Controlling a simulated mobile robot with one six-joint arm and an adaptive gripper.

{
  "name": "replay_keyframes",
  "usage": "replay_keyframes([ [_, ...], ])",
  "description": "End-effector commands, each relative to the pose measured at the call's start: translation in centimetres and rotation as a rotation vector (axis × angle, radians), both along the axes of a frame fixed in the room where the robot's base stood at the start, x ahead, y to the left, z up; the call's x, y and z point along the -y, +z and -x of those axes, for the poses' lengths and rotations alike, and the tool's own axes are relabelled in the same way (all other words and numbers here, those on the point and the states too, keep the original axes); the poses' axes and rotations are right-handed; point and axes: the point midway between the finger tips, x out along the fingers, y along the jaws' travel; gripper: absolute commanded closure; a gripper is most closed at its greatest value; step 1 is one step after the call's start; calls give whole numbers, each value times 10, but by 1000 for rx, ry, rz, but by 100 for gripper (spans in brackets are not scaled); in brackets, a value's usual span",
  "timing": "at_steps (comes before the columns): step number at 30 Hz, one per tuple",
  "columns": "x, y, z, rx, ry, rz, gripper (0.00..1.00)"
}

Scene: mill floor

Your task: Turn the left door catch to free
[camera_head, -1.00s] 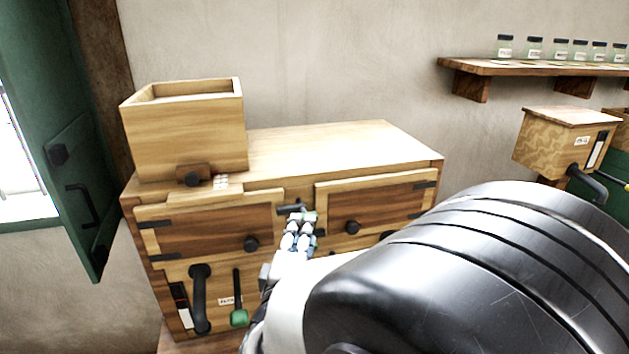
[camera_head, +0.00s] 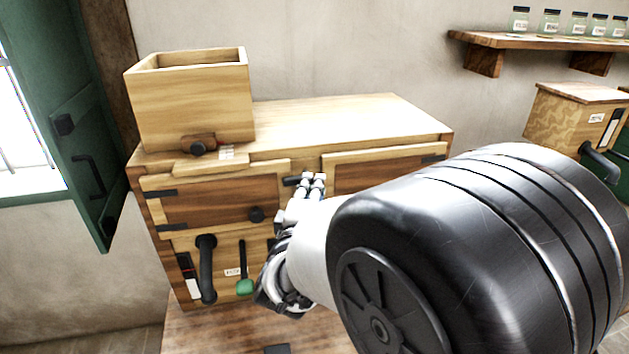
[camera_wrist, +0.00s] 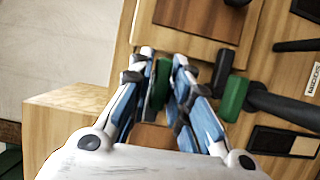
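The left door catch (camera_head: 292,181) shows in the head view as a short dark bar at the upper inner corner of the left door (camera_head: 205,207), which looks shut. My gripper (camera_head: 313,178) is at its right end and hides part of it. In the wrist view a green piece, seemingly the catch's grip (camera_wrist: 163,78), lies between the two fingertips of my gripper (camera_wrist: 164,62). The fingers are drawn close together on either side of it and seem to touch it. The catch's pivot is hidden.
An open wooden box (camera_head: 195,105) stands on the cabinet top (camera_head: 340,120). A green-ended lever (camera_head: 244,270) and dark handle (camera_head: 206,270) project below. The right door (camera_head: 375,172) is partly hidden by my arm. The wrist view shows another green grip (camera_wrist: 233,97) nearby.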

Motion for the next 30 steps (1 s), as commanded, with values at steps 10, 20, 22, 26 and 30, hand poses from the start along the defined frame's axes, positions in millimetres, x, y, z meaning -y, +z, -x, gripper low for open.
replay_keyframes([
  [10, 0, 0, 0, 0, 0, 0, 100],
  [20, 0, 2, 0, -12, 0, -41, 100],
  [22, 0, 2, 0, -21, 0, -69, 100],
  [26, 0, 3, 0, -44, 0, -147, 100],
  [30, 0, 4, 0, -77, -1, -259, 100],
])
